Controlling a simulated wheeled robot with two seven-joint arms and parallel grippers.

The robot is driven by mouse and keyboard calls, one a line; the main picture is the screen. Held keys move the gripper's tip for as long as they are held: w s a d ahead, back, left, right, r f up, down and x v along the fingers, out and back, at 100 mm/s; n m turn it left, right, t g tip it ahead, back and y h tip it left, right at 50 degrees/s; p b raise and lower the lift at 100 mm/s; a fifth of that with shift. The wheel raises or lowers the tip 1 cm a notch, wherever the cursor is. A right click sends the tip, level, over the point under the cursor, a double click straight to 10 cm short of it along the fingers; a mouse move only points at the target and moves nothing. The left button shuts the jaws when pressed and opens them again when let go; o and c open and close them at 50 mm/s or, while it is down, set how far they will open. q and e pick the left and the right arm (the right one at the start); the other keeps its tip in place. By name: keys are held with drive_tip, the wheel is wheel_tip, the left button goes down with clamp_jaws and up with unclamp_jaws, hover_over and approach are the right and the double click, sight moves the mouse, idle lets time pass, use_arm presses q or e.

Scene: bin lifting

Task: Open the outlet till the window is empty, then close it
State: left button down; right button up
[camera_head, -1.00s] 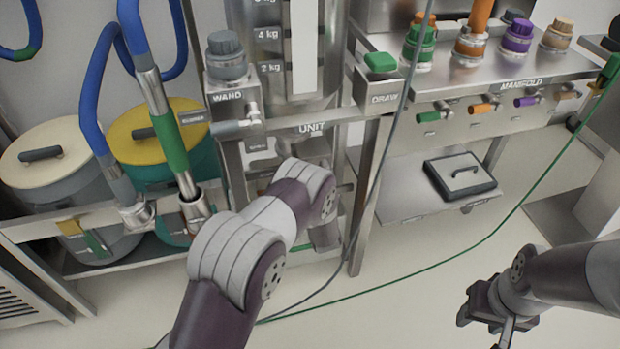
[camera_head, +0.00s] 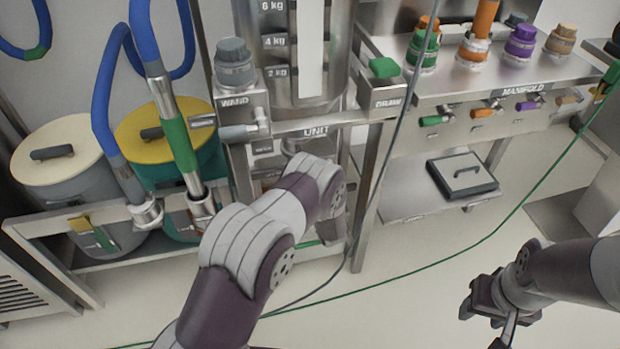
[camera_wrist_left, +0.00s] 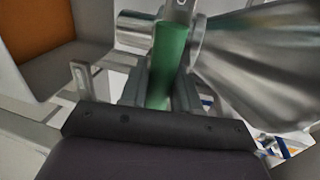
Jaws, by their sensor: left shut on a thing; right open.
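The steel hopper (camera_head: 270,70) stands at the top centre of the head view, with kg marks beside a tall window (camera_head: 312,50). The visible part of the window is pale down to its lower end; its top is cut off. In the left wrist view the hopper's steel cone (camera_wrist_left: 265,60) is on the right. A green outlet handle (camera_wrist_left: 170,50) stands beside it, between the fingers of my left gripper (camera_wrist_left: 161,92), which is shut on it. My left arm hides that gripper in the head view. My right gripper (camera_head: 486,318) is open and empty above the floor at lower right.
A yellow-lidded bin (camera_head: 165,125) and a cream-lidded bin (camera_head: 60,160) stand at left behind blue hoses (camera_head: 108,110). The manifold bench (camera_head: 470,75) is at upper right, above a low shelf with a black-rimmed lid (camera_head: 462,175). A green cable (camera_head: 450,252) crosses the open floor.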

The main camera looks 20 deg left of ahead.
use_arm(q)
drive_tip(key=c, duration=0.9)
unclamp_jaws()
drive_tip(key=shift+c, duration=0.2)
drive_tip(key=shift+d, duration=0.1)
drive_tip(key=p+v, duration=0.3)
drive_tip(key=v, duration=0.9)
drive_tip(key=shift+s, duration=0.3)
drive_tip(key=shift+d, duration=0.1)
